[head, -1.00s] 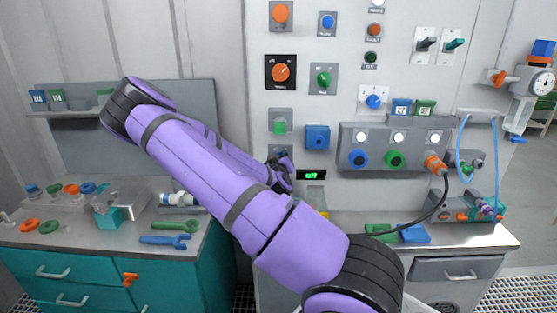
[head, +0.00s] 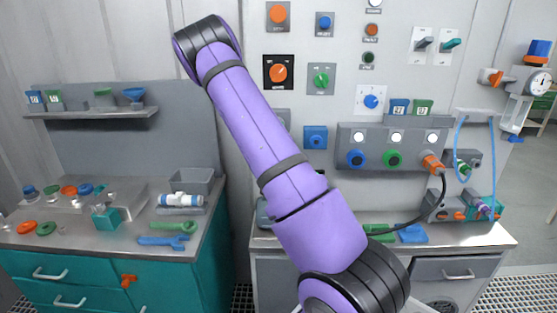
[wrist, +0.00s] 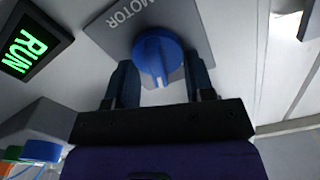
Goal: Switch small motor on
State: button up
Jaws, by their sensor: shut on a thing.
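A blue round knob (wrist: 158,50) with a ridge sits on a grey plate (wrist: 112,28) marked "MOTOR" in the wrist view. My gripper (wrist: 160,72) is shut on this knob, with one dark finger on either side of it. A small black display (wrist: 28,46) beside the plate shows "RUN" in lit green letters. In the head view my arm hides the gripper, the knob and this display.
The wall panel holds several other knobs, including an orange one (head: 278,72), a green one (head: 321,81) and a blue one (head: 371,101). A grey box (head: 428,137) with coloured ports is on the right. A teal cabinet (head: 80,275) with tools stands left.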

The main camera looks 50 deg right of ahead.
jog(key=shift+s+f+m, duration=0.1)
jog(key=shift+m, duration=0.9)
jog(key=o, duration=0.9)
